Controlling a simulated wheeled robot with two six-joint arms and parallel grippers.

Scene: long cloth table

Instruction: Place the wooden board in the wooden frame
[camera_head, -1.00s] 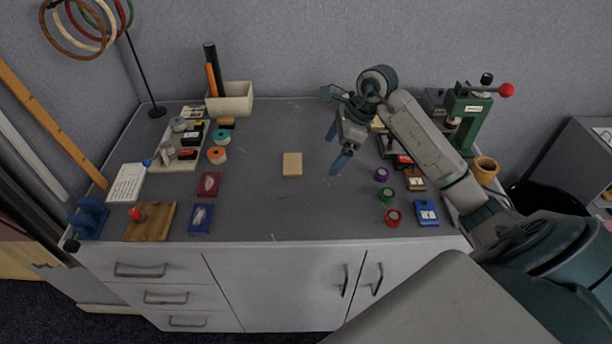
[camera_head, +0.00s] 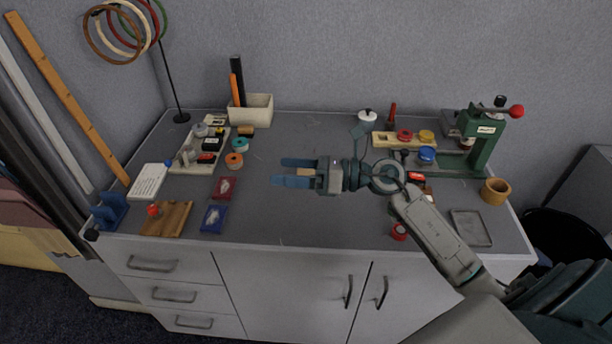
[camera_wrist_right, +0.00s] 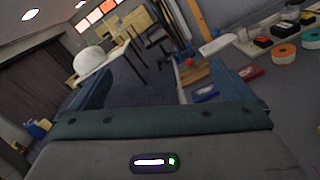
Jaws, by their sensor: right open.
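A small light wooden block (camera_head: 305,172), perhaps the board, lies on the grey table top near the middle. My right gripper (camera_head: 286,173) points left above it, jaws open and empty. In the head view the block shows between the two blue fingers, and the gripper body hides part of it. The right wrist view looks out level past the fingers (camera_wrist_right: 165,88) and does not show the block. I cannot make out a wooden frame with certainty. A brown wooden piece with a red knob (camera_head: 167,219) lies at the front left. My left gripper is not in view.
A white bin (camera_head: 252,109) stands at the back. A green press (camera_head: 484,141) and a wooden cup (camera_head: 495,191) are at the right. The front middle of the table is clear.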

